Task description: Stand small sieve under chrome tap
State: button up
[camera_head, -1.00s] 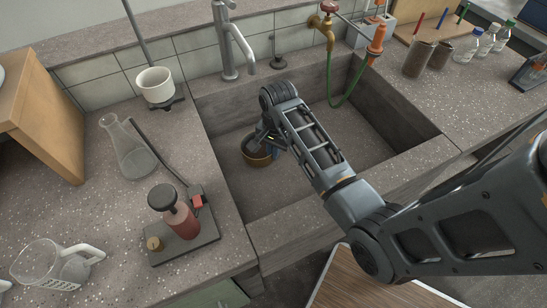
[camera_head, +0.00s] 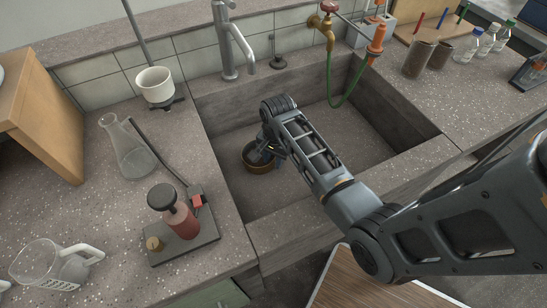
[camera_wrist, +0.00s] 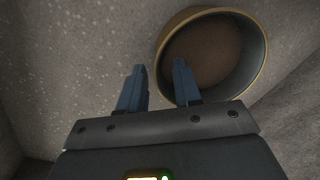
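The small sieve (camera_head: 259,168) is a round, brown-rimmed bowl in the left part of the sink. Its round opening and dark inner wall also show at the upper right of the wrist view (camera_wrist: 250,50). The chrome tap (camera_head: 228,42) stands behind the sink, its spout curving down over the sink's back left. The sieve sits nearer to me than the spout tip. My gripper (camera_wrist: 159,82) is at the sieve, fingers apart. In the wrist view, the sieve's near rim runs between them, left finger outside and right finger over the opening; contact is unclear.
The sink (camera_head: 345,160) has free floor to the right. A brass tap (camera_head: 326,24) with a green hose (camera_head: 345,98) is at its back. A flask (camera_head: 128,150), white cup (camera_head: 156,84) and red bottle stand (camera_head: 183,238) are on the left counter.

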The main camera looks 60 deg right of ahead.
notch_tip(320, 180, up, 12)
jog(key=shift+s+p, duration=0.3)
jog(key=shift+p, duration=0.15)
